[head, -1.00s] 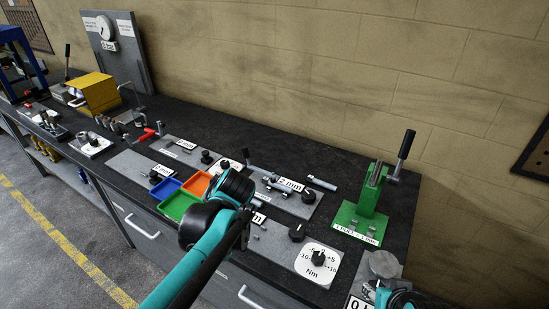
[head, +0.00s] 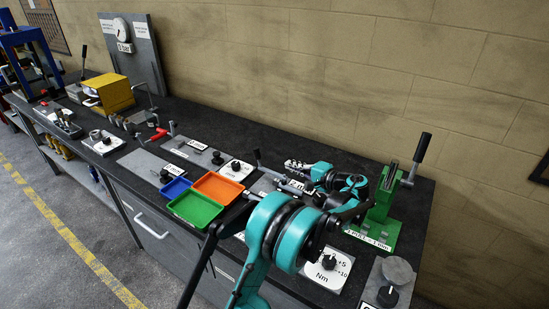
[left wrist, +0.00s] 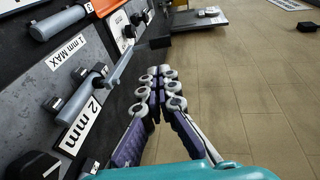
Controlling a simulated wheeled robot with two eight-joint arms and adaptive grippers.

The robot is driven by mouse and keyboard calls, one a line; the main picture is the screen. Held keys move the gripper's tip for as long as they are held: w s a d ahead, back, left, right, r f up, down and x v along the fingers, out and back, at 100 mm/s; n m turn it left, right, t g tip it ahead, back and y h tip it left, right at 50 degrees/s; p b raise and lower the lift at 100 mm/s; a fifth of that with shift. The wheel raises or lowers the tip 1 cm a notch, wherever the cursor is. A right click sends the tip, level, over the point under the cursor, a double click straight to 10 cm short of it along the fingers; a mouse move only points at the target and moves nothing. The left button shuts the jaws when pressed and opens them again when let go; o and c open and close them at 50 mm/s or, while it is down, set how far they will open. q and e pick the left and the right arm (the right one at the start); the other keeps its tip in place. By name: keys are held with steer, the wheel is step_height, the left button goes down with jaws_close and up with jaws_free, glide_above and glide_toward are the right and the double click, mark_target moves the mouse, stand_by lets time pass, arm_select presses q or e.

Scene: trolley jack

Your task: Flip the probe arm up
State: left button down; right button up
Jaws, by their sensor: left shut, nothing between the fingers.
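My left gripper (head: 293,165) is shut and empty, held above the bench by the 2 mm plate. In the left wrist view its paired fingers (left wrist: 160,74) meet at the tips. A thin grey bar (left wrist: 120,66) stands out just left of the fingertips, apart from them as far as I can tell. It may be the probe arm, but I cannot tell for sure. A dark-handled lever (head: 258,158) rises left of the gripper in the head view. My arm hides much of the 2 mm plate. The right gripper is not in view.
Green (head: 194,208) and orange (head: 218,187) trays lie left of my arm. A green stand with a black-handled lever (head: 422,147) is close on the right. The white Nm dial plate (head: 327,268) is in front. The bench's back strip is bare.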

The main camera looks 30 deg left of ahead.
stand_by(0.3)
arm_select(q)
steer(key=b, duration=0.3)
glide_toward(259, 154)
steer(key=x, duration=0.5)
steer(key=shift+w+a+f, duration=0.1)
steer(key=shift+a+f, duration=0.05)
steer(key=shift+w+a, duration=0.2)
steer(key=shift+a, duration=0.5)
steer(key=shift+a+h+p, duration=0.25)
steer(key=shift+h+p, duration=0.05)
steer(key=shift+p, duration=0.05)
